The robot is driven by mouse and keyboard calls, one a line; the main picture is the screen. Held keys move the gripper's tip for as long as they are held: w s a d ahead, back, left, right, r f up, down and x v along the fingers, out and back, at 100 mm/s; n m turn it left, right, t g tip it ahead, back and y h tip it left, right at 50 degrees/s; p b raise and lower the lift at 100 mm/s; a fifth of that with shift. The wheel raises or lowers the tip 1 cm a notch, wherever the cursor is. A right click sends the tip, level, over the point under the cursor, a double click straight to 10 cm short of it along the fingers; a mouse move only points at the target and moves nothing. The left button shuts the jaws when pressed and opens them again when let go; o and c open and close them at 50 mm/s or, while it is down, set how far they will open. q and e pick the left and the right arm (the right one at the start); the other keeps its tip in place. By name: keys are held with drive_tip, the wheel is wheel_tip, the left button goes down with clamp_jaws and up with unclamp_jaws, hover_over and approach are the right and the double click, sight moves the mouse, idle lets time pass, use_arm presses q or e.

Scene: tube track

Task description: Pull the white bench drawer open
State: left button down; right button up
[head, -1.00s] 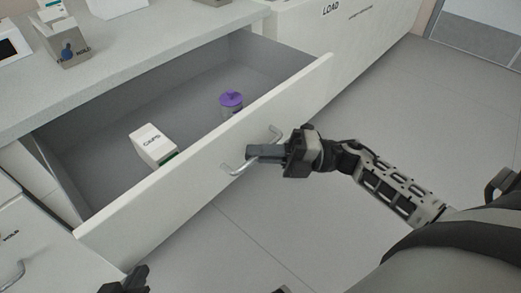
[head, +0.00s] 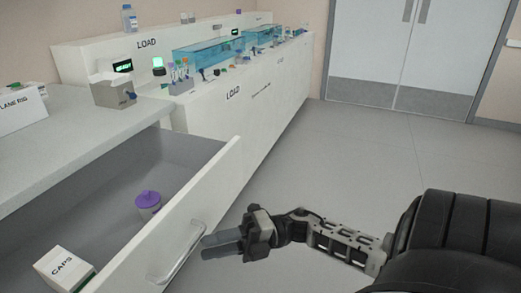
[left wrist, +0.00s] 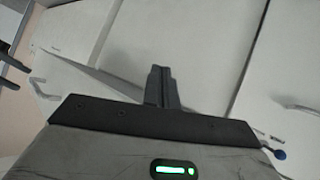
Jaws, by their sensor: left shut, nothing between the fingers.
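The white bench drawer (head: 165,235) stands pulled out from the bench in the head view, its grey inside showing. A bent metal handle (head: 180,254) is on its front. My right gripper (head: 207,243) is just to the right of the handle, fingers pointing at it; a small gap seems to show, but I cannot tell exactly how far apart they are or whether the fingers are parted. My left gripper (left wrist: 161,72) shows in the left wrist view, shut and empty, in front of white cabinet fronts. It is not in the head view.
Inside the drawer are a white CAPS box (head: 62,268) and a purple-lidded jar (head: 148,202). The bench top (head: 75,150) carries a grey holder (head: 113,92). A LOAD counter (head: 235,105) with blue clear bins stands behind. The floor (head: 355,155) to the right is clear.

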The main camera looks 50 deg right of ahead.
drive_tip(key=v, duration=1)
drive_tip(key=shift+d, duration=0.15)
drive_tip(key=shift+s, duration=0.1)
